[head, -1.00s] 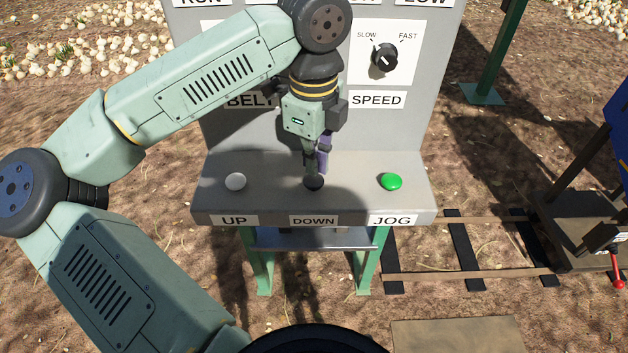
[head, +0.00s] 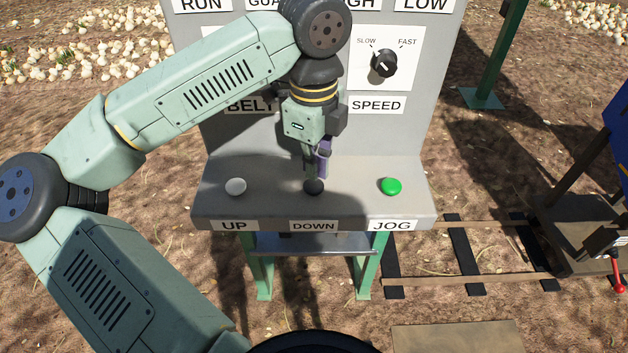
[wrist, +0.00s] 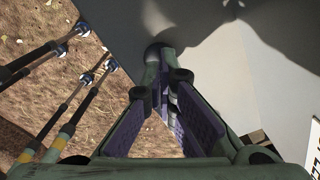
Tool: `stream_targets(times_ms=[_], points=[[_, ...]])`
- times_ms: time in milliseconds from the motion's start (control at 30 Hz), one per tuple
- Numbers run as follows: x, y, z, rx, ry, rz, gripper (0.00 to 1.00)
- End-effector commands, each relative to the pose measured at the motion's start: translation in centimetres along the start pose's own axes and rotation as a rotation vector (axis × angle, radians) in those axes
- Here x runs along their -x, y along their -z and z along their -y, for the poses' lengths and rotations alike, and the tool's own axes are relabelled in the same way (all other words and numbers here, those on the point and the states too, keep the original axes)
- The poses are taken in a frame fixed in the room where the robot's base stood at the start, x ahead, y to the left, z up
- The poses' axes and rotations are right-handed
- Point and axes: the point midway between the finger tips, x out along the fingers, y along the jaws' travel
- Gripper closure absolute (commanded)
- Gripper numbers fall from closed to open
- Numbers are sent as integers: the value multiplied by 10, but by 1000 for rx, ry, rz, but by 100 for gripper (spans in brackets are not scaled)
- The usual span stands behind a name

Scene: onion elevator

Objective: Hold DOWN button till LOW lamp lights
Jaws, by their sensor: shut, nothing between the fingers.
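The black DOWN button (head: 314,187) is on the ledge of the grey control panel, above its DOWN label (head: 313,226). My gripper (head: 316,176) is shut and empty, pointing down with its fingertips at the button. The fingertips cover part of the button, and I cannot tell whether it is pressed in. In the wrist view, the dark round button (wrist: 158,46) shows just beyond the fingertips. The LOW label (head: 426,5) is at the top right of the panel. The LOW lamp is not in view, as the frame cuts off the panel's top.
A black speed knob (head: 384,63) is on the upright panel. Rails (head: 465,255) and a red-handled lever (head: 618,275) are at right.

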Motion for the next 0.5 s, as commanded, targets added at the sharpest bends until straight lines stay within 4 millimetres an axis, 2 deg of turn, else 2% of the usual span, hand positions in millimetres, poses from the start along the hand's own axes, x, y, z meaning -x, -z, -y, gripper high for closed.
stream_targets(times_ms=[500], points=[[-8,0,0,0,0,0,100]])
